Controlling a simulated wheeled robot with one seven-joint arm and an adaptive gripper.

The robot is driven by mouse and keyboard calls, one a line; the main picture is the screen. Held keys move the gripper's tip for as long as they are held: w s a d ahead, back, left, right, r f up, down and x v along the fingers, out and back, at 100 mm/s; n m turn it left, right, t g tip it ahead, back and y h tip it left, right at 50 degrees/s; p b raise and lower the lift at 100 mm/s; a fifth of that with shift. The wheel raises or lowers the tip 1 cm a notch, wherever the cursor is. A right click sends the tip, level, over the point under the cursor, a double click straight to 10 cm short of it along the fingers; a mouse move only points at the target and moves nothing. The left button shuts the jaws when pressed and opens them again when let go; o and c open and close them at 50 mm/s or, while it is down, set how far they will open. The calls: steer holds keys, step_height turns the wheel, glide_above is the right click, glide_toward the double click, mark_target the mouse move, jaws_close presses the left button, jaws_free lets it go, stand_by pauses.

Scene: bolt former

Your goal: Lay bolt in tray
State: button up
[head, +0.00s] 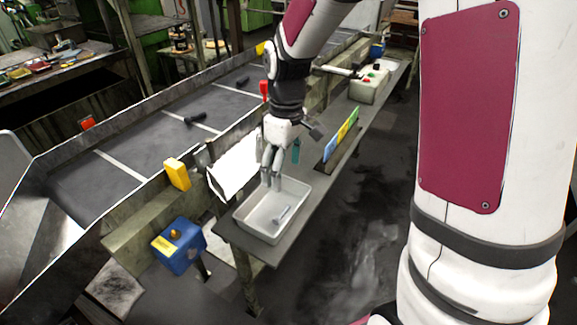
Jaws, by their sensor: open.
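The white tray (243,226) stands on the near end of a narrow grey bench. A small grey bolt (284,214) lies inside the tray, towards its right side. My gripper (271,186) points down over the far left part of the tray, with its fingers close to the tray's back edge. It is open, and no bolt shows between its fingers. Two dark bolts lie apart on the conveyor: one nearer (196,119) and one farther back (243,80).
A conveyor (125,155) with white cross lines runs left of the bench (318,190). Blue, green and yellow cards (341,137) stand on the bench beyond the tray. A control box (369,87) is farther back. A blue box (179,246) with a yellow top is at lower left.

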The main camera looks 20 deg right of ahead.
steer(key=s+r+m+t, duration=0.5)
steer(key=s+r+m, duration=0.2)
steer(key=s+r, duration=0.9)
steer(key=s, duration=0.3)
steer(key=shift+s+a+h, duration=0.2)
steer(key=shift+s+h, duration=0.1)
steer(key=shift+s, duration=0.1)
stand_by(0.4)
